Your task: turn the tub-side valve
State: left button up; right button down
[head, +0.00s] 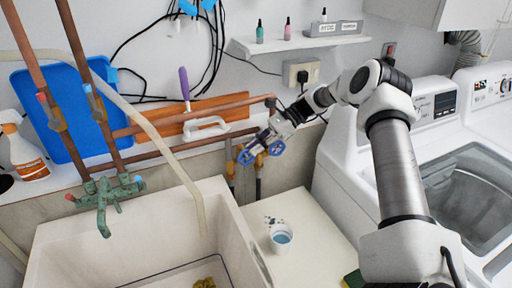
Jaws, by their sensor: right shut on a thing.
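Two small valves with blue round handles stand side by side on brass and copper pipes behind the sink tub's right edge. The tub-side valve (245,158) is the left one. The other valve (277,149) is just to its right. My right gripper (252,146) reaches in from the right and is shut on the tub-side valve's handle, with its fingers hiding part of it. The exact turn of the handle is too small to tell. My left gripper is out of view.
The white tub (75,240) with a green faucet (104,201) stands left. A cup (281,237) sits on the pale surface below the valves. Copper pipes (200,115) run along the wall. A washing machine (345,165) and a shelf (285,45) flank my right arm.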

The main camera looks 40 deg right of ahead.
jog(key=shift+s+f, duration=0.1)
jog(key=shift+f, duration=0.1)
jog(key=c, duration=1.2)
grip_release()
jog(key=shift+r, duration=0.1)
jog(key=v, duration=1.1)
jog(key=shift+d+r, duration=0.2)
jog(key=shift+d, duration=0.15)
